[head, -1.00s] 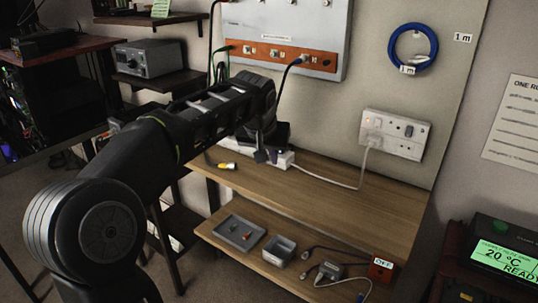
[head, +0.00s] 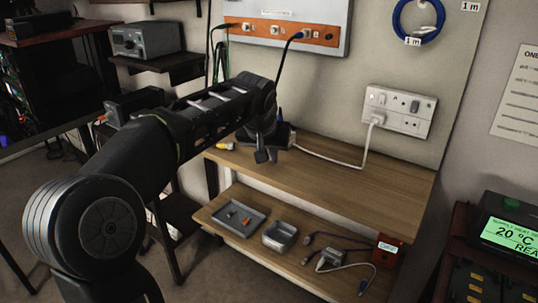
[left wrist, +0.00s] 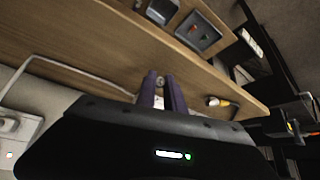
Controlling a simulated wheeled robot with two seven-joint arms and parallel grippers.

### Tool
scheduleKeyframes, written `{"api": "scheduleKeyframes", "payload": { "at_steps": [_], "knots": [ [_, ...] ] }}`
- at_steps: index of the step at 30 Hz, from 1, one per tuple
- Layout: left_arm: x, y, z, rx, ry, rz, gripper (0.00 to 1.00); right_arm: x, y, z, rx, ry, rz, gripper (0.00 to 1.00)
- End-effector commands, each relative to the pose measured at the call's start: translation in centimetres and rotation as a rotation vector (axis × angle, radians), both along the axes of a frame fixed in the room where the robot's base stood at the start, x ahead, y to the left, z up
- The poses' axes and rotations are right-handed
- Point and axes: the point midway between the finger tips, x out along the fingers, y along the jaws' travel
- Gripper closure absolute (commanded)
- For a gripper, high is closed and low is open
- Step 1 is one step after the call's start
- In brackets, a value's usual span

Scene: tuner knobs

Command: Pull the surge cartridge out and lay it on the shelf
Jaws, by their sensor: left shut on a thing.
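My left gripper (head: 266,154) hangs over the left part of the upper wooden shelf (head: 350,178), fingers pointing down. In the left wrist view its two dark purple fingers (left wrist: 161,88) are close together. A small pale grey piece with a round mark, seemingly the surge cartridge (left wrist: 160,78), shows between them; most of it is hidden. I cannot tell whether the cartridge is clear of the strip. My right gripper is not in view.
A yellow-tipped plug (head: 226,146) lies at the upper shelf's left end. A wall socket (head: 398,112) takes the white cable. The lower shelf holds a grey tray (head: 262,212), a small grey box (head: 279,235) and cables.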

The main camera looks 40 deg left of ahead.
Motion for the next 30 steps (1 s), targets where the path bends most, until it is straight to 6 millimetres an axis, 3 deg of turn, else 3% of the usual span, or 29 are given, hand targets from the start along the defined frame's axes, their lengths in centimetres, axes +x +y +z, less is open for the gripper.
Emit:
{"api": "scheduleKeyframes", "payload": {
  "at_steps": [30],
  "knots": [
    [0.0, 0.0, -1.7, 0.000, 0.001, 0.000, 1.00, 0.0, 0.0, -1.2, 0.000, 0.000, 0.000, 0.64]
  ]
}}
